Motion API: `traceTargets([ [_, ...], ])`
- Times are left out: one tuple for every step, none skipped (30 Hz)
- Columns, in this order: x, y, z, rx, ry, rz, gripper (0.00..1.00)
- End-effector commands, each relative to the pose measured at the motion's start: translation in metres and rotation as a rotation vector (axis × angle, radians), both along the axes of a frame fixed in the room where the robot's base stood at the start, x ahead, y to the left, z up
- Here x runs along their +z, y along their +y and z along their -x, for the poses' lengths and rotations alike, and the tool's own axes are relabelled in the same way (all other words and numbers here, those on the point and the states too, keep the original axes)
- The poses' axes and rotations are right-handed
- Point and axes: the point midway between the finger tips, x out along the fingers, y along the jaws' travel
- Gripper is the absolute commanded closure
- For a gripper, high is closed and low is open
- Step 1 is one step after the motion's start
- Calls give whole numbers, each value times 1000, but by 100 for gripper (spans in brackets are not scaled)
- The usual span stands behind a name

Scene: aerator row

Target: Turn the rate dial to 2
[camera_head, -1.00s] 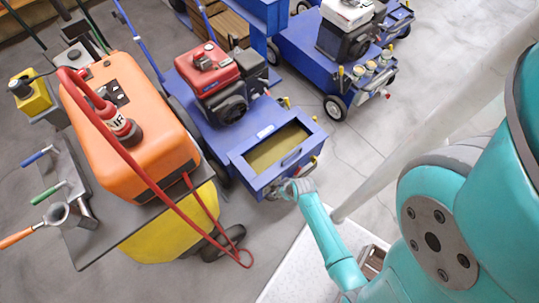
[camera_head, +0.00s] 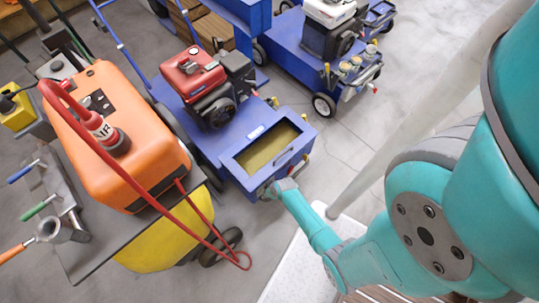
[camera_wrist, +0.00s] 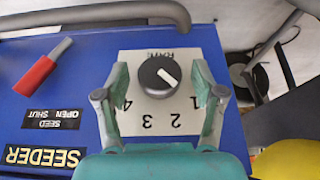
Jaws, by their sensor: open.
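The rate dial (camera_wrist: 157,80) is a round black knob with a white pointer line, on a pale plate (camera_wrist: 148,137) marked RATE and 1 to 4, upside down in the wrist view. The pointer slants to the lower right, towards the 1. My gripper (camera_wrist: 160,73) is open, with one teal finger on each side of the dial; gaps show between fingers and knob. In the head view my gripper (camera_head: 272,189) is at the front corner of the blue seeder (camera_head: 233,172), and the dial is hidden there.
A red-handled lever (camera_wrist: 42,68) stands beside the plate, near the SEED label (camera_wrist: 51,119). A grey bar (camera_wrist: 95,14) crosses above. An orange machine (camera_head: 120,130) with a red hose stands left of the seeder. Grey floor lies open to the right.

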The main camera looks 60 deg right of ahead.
Motion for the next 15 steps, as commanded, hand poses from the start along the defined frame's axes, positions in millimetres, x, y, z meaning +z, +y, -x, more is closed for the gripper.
traceTargets([
  [-1,0,-1,0,0,0,32],
  [-1,0,-1,0,0,0,32],
  [-2,0,-1,0,0,0,32],
  [-2,0,-1,0,0,0,32],
  [-2,0,-1,0,0,0,32],
  [-2,0,-1,0,0,0,32],
  [-2,0,-1,0,0,0,32],
  [-2,0,-1,0,0,0,32],
  [-2,0,-1,0,0,0,32],
  [-2,0,-1,0,0,0,37],
  [-2,0,-1,0,0,0,44],
  [-1,0,-1,0,0,0,54],
  [-1,0,-1,0,0,0,62],
  [-1,0,-1,0,0,0,69],
  [-1,0,-1,0,0,0,79],
])
